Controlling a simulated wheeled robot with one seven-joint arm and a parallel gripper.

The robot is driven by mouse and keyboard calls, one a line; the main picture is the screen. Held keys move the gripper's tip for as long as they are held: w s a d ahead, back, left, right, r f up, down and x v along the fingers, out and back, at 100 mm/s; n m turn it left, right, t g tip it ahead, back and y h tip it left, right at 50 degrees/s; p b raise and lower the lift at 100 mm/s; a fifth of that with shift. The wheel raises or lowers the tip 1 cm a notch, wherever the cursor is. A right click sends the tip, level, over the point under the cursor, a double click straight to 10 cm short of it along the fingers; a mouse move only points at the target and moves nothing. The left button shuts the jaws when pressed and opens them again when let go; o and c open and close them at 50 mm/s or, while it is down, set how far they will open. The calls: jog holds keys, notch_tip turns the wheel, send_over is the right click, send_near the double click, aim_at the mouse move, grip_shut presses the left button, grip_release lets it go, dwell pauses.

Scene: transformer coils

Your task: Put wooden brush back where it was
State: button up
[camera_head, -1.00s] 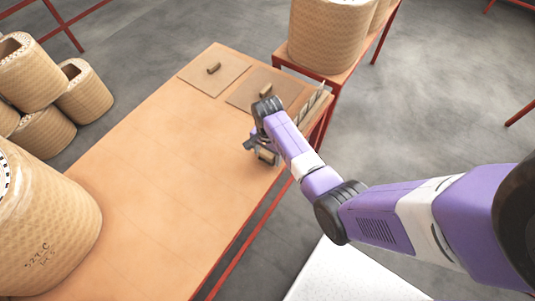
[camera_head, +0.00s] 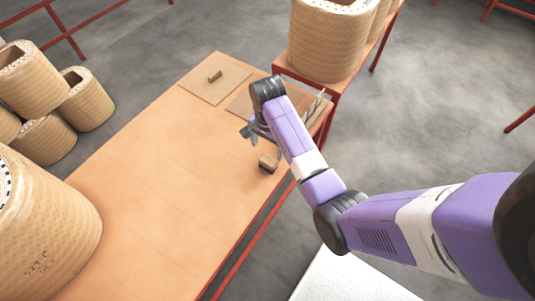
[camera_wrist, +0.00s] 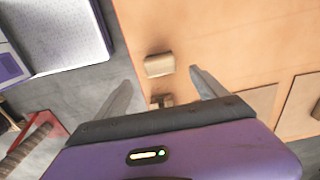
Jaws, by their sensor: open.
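A small wooden block-like piece (camera_head: 268,163), seemingly the wooden brush, lies on the table near its right edge. It also shows in the wrist view (camera_wrist: 158,65), just beyond and between the fingertips, with nothing gripping it. My gripper (camera_head: 262,141) is open and empty, above the table and a little farther up the picture than this piece. A similar small wooden piece (camera_head: 215,76) rests on the far left square board (camera_head: 203,90). A second square board (camera_head: 240,106) beside it is partly hidden by my arm. A small brownish thing (camera_wrist: 161,101) between the finger bases is unclear.
A large wrapped coil (camera_head: 40,225) stands on the table (camera_head: 150,180) at the near left. More coils (camera_head: 330,40) stand on a red-framed table at the back. Long slender items (camera_head: 318,108) lie by the right edge. The table's middle is clear.

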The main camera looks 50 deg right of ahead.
jog(key=shift+s+a+r, duration=0.15)
jog(key=shift+a+r, duration=0.05)
jog(key=shift+r, duration=0.35)
jog(key=s+a+f+n+t, duration=0.1)
jog(key=s+a+f+n, duration=0.1)
jog(key=f, duration=0.1)
jog(key=s+a+f+n+t+h, duration=0.1)
jog(key=s+a+f+n+t, duration=0.1)
jog(key=s+a+f, duration=0.1)
jog(key=shift+a, duration=0.35)
jog(key=s+a+r+n+t+h, duration=0.1)
jog(key=s+a+r+n+t, duration=0.1)
jog(key=s+a+n+t, duration=0.35)
jog(key=s+a+r+n+t, duration=0.2)
jog(key=s+a+r, duration=0.1)
jog(key=r, duration=0.5)
jog(key=s+a+r+n+t+y, duration=0.1)
jog(key=s+a+r+n+t, duration=0.1)
jog(key=s+r, duration=0.4)
jog(key=s+a+r+n+t+y, duration=0.1)
jog(key=s+a+r+n, duration=0.3)
jog(key=r, duration=0.7)
jog(key=shift+s+r+t, duration=0.25)
jog(key=shift+s+t, duration=0.35)
jog(key=shift+t, duration=0.15)
